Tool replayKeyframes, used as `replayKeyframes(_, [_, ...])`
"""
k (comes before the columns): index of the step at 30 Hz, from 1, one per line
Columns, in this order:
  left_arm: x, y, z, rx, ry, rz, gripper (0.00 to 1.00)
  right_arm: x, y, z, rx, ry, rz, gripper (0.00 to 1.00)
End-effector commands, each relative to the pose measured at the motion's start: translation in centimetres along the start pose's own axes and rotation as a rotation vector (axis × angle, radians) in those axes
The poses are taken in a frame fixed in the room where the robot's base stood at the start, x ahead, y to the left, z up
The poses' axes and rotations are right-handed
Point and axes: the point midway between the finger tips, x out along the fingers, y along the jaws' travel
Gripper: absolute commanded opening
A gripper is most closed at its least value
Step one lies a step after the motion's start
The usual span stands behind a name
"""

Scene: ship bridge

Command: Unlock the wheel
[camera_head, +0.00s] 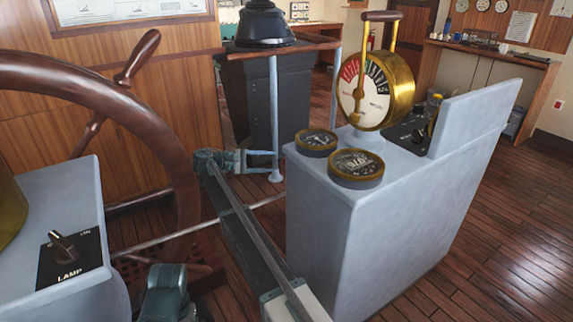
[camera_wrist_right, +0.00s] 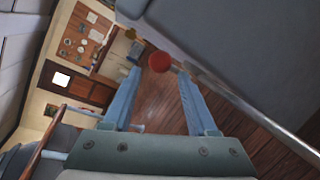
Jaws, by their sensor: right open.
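The brown ship's wheel (camera_head: 160,138) stands at the left of the head view, cut off by the frame edge. My right gripper (camera_head: 268,160) is in the gap between the wheel and the grey telegraph console (camera_head: 310,225). In the right wrist view my right gripper (camera_wrist_right: 159,72) is open, with two blue fingers apart and nothing held. The knob cannot be made out in the head view.
The console carries two gauges (camera_head: 356,163) and a brass telegraph (camera_head: 383,90). A grey box with a lamp switch (camera_head: 66,250) is at lower left. A black binnacle stand (camera_head: 252,100) stands behind my right gripper. Wooden floor (camera_head: 480,225) is clear at right.

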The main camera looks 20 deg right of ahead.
Motion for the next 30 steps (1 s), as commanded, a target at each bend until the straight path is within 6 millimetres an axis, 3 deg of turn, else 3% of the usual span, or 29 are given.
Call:
replayKeyframes(5, [0.3,0.0,0.0,0.0,0.0,0.0,0.71,1.3,-0.1,0.0,0.001,0.0,-0.002,0.58])
replayKeyframes(18, [1.6,0.1,-0.1,0.0,0.0,0.0,0.71,7.0,-0.2,0.0,0.002,0.002,-0.002,0.58])
replayKeyframes(26, [1.5,0.1,-0.1,0.0,0.0,0.0,0.71,7.4,-0.1,0.0,0.001,0.002,-0.002,0.58])
replayKeyframes(27, [1.5,0.1,-0.1,0.0,0.0,0.0,0.71,7.4,-0.1,0.0,0.001,0.002,-0.002,0.57])
replayKeyframes(30, [1.5,0.1,-0.1,0.0,0.0,0.0,0.71,7.4,-0.1,0.0,0.001,0.002,-0.002,0.39])
